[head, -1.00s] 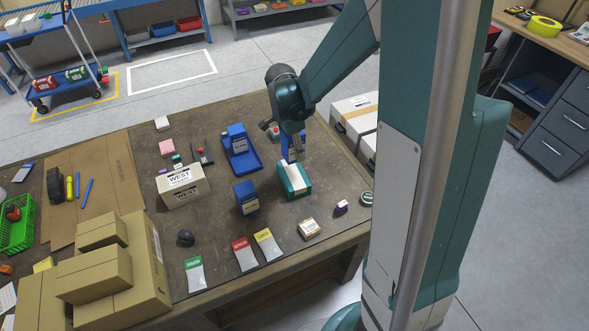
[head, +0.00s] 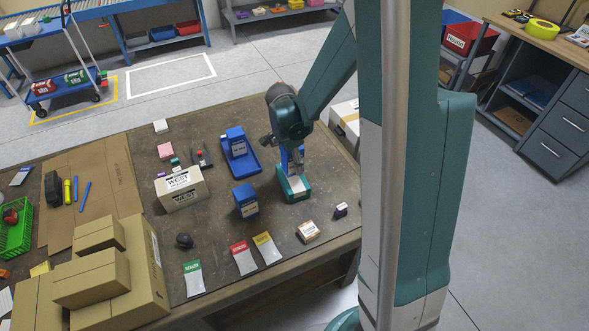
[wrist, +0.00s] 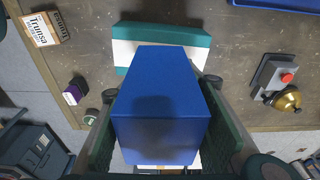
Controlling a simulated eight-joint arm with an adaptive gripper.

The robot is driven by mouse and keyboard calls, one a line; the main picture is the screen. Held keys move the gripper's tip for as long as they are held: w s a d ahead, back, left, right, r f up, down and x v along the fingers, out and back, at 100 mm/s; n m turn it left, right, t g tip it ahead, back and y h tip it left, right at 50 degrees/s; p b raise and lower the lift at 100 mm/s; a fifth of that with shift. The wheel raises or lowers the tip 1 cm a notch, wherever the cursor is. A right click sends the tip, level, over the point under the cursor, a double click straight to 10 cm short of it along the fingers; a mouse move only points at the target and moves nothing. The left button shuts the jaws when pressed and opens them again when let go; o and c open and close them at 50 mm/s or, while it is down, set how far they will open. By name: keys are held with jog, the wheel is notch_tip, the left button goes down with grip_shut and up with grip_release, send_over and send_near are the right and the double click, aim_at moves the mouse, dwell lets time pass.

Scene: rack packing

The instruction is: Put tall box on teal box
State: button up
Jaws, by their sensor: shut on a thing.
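My gripper (wrist: 168,135) is shut on a blue tall box (wrist: 160,95), with a finger on each side of it in the wrist view. In the head view my gripper (head: 293,165) is over the teal box (head: 294,196), with part of the blue box (head: 284,158) showing beside the fingers. The teal box (wrist: 195,40) has a white band on top and shows beyond the held box in the wrist view. The held box hides much of it. I cannot tell whether the two boxes touch.
Another blue box (head: 246,203) stands left of the teal box. A blue tray (head: 243,164) with a blue box lies behind.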

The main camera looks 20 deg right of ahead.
jog(key=shift+f, duration=1.75)
jog(key=shift+f+b, duration=0.1)
jog(key=shift+b, duration=0.2)
jog(key=o, duration=1.1)
jog(key=shift+c, duration=0.2)
jog(key=shift+a+r+p, duration=0.25)
jog(key=shift+a+r, duration=0.05)
jog(key=shift+r, duration=1.7)
jog(key=shift+a+r+p, duration=0.3)
jog(key=shift+r, duration=1.75)
jog(key=shift+a+r+p, duration=0.25)
jog(key=shift+a+r, duration=0.05)
jog(key=shift+r, duration=1.7)
